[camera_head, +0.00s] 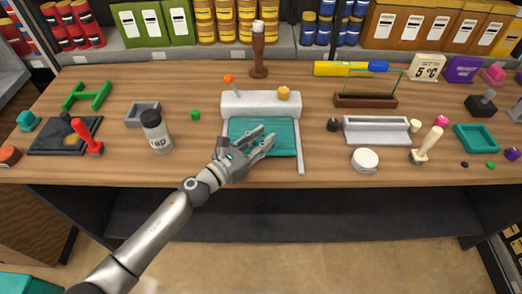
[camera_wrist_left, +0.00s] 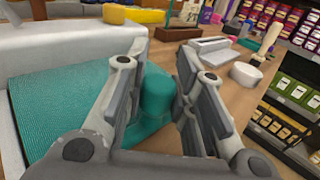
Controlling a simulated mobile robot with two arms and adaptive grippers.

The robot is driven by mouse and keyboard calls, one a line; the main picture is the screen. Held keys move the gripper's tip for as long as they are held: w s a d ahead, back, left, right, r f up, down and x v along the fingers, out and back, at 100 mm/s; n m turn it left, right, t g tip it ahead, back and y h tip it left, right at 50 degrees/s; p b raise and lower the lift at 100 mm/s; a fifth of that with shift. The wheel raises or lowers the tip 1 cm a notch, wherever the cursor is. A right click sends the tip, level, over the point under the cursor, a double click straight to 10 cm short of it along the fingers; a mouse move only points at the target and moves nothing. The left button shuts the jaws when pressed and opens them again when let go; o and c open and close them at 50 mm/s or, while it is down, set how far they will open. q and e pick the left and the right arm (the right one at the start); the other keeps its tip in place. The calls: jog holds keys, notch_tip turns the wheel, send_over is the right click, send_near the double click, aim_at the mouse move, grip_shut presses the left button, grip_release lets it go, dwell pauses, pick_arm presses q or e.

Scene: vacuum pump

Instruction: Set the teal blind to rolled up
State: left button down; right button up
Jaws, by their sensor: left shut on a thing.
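The teal blind (camera_head: 283,137) hangs down flat from a pale grey housing (camera_head: 260,104) in the middle of the table, with a white side rail (camera_head: 299,145) at its right. In the left wrist view its ribbed teal sheet (camera_wrist_left: 60,105) lies left of the fingers. My left gripper (camera_head: 264,140) reaches over the sheet. In the left wrist view the gripper (camera_wrist_left: 160,85) is shut on a rounded teal handle (camera_wrist_left: 157,95), which sits between its fingers. My fingers hide part of the sheet. The right gripper is not in view.
An orange-tipped lever (camera_head: 229,83) and a yellow knob (camera_head: 283,93) sit on the housing. A labelled jar (camera_head: 156,133) stands to the left. A white round container (camera_head: 364,160) and a grey tray (camera_head: 377,136) are to the right.

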pick_arm(q)
jog(key=w+b, duration=0.4)
jog(key=w, duration=0.5)
jog(key=shift+f, duration=0.15)
jog(key=shift+w, duration=0.3)
jog(key=c, duration=1.2)
grip_release()
jog(key=v, duration=1.2)
jog(key=shift+r, duration=0.2)
